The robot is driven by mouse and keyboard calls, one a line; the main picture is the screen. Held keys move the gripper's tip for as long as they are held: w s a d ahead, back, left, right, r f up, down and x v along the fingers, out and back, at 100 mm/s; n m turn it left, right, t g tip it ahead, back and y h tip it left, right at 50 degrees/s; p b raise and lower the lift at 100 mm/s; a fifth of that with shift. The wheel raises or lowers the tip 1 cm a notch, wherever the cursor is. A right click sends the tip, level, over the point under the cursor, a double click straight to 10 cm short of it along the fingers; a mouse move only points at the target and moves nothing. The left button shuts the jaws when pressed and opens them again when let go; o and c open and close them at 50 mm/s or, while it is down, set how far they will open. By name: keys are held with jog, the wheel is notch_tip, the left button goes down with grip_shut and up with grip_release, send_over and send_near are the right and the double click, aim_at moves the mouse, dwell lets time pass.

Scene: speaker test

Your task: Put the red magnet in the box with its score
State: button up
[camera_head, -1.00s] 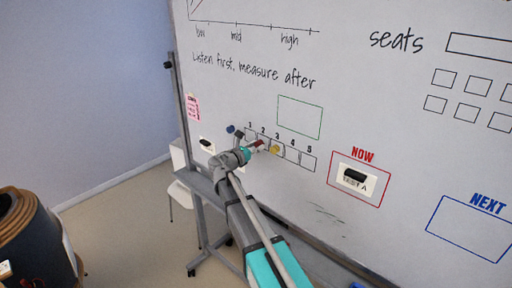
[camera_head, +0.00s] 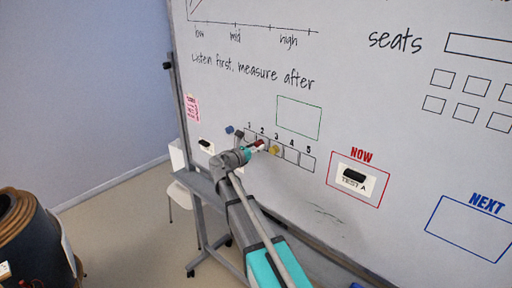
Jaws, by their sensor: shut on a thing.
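The red magnet (camera_head: 258,144) is at the tip of my gripper (camera_head: 252,148), which is shut on it. It shows in front of the box under "2" in the row of numbered score boxes (camera_head: 307,162) on the whiteboard. I cannot tell whether it touches the board. The yellow magnet (camera_head: 275,150) is in the box under "3", just right of the red one. A blue magnet (camera_head: 230,130) is left of the row. My gripper and wrist partly hide the lower left of the row.
A red "NOW" frame (camera_head: 358,179) holds a "TEST A" card with a black magnet. An empty blue "NEXT" frame (camera_head: 470,228) is at the lower right. A pink note (camera_head: 191,108) is on the board's left edge. A dark drum-like object (camera_head: 35,240) stands at the lower left.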

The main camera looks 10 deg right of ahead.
jog(key=shift+w+d, duration=0.15)
jog(key=shift+d, duration=0.05)
dwell(0.6)
jog(key=o, duration=1.1)
jog(key=shift+c, duration=0.2)
jog(key=shift+o, duration=1.1)
jog(key=shift+a, duration=0.1)
jog(key=v, duration=0.7)
